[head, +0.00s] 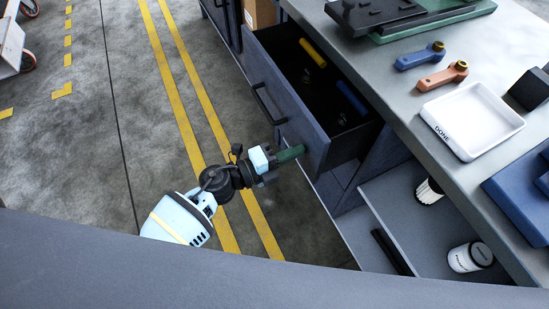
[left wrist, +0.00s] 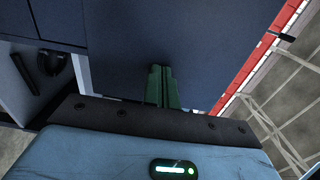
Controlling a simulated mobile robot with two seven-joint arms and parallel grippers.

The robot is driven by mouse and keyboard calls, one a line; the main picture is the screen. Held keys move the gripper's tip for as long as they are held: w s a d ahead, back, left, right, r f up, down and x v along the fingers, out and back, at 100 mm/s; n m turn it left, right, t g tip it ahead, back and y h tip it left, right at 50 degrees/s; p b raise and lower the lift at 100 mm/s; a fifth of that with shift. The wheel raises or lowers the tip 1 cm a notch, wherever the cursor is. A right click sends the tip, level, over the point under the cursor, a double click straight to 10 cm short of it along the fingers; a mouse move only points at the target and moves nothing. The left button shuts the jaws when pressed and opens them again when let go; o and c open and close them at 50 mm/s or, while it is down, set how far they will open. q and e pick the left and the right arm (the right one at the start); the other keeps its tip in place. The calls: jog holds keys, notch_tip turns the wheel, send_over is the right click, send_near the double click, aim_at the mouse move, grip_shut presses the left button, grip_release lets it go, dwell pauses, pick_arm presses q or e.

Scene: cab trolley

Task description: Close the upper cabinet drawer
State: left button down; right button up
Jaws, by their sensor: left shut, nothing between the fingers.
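The upper cabinet drawer (head: 291,106) is pulled open below the worktop, with a dark handle (head: 268,104) on its blue-grey front. A yellow cylinder and a blue cylinder lie inside it. My left gripper (head: 300,150) is shut, with its green fingertips at the near end of the drawer front, right of the handle. In the left wrist view the green fingers (left wrist: 161,72) are together and point at the flat blue drawer front (left wrist: 150,40). I cannot tell if they touch it. My right gripper is not in view.
The worktop (head: 420,85) carries a white tray (head: 470,120), an orange tool (head: 443,76) and a blue tool (head: 420,57). A low shelf at the lower right holds a white jar (head: 469,257).

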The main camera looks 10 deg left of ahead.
pick_arm(q)
jog(key=b+x, duration=0.3)
jog(key=x, duration=1.1)
jog(key=shift+w+d+f+b, duration=0.1)
jog(key=shift+d+b, duration=0.1)
jog(key=shift+b, duration=0.1)
jog(key=shift+w+d, duration=0.3)
jog(key=shift+d, duration=0.25)
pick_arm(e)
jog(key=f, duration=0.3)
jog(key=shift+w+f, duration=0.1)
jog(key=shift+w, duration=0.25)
pick_arm(q)
jog(key=shift+w+d+r, duration=0.1)
jog(key=shift+r, duration=0.3)
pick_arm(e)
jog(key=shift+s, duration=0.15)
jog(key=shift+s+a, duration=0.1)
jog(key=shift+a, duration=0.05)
